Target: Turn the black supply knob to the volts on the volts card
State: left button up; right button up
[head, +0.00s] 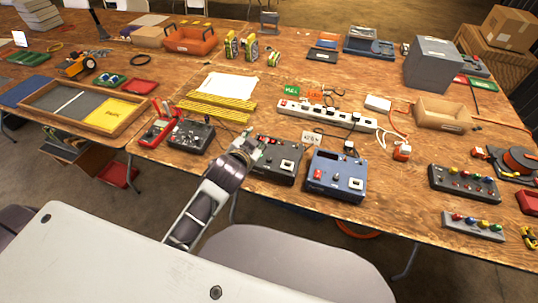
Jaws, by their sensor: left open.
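A black supply box (281,171) stands near the front edge of the table, with a small white display panel on its right side. My left gripper (251,148) is open over the left part of this box, and I cannot tell whether it touches anything. The knob on the black supply is hidden or too small to make out. A white card (311,138) stands upright behind, between the black box and a blue supply box (337,176); its writing is too small to read surely. My right gripper is not in view.
A dark device (191,135) and a red meter (156,131) stand left of the black box. A white power strip (326,116) with plugs lies behind it. A button box (464,184) is at the right.

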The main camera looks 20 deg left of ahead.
pick_arm(q)
jog(key=w+d+r+m+t+h, duration=0.35)
jog(key=d+r+m, duration=0.2)
jog(key=r, duration=0.45)
jog(key=w+d+r+m+t+h, duration=0.2)
jog(key=d+r+m+t+h, duration=0.4)
jog(key=r, duration=0.5)
jog(key=s+d+r+m+g+h, duration=0.2)
jog(key=s+d+m+g+h, duration=0.2)
jog(key=d+m+g+h, duration=0.5)
jog(key=s+d+r+m+g+h, duration=0.1)
jog(key=s+d+m+g+h, duration=0.5)
jog(key=m, duration=0.7)
jog(key=m+g+y, duration=0.7)
jog(key=m+y, duration=0.3)
jog(key=y, duration=1.4)
send_over(269, 158)
notch_tip(269, 158, down, 19)
notch_tip(269, 158, down, 9)
jog(key=shift+d+r, duration=0.1)
jog(key=shift+r, duration=0.05)
notch_tip(269, 158, down, 3)
jog(key=shift+f, duration=1)
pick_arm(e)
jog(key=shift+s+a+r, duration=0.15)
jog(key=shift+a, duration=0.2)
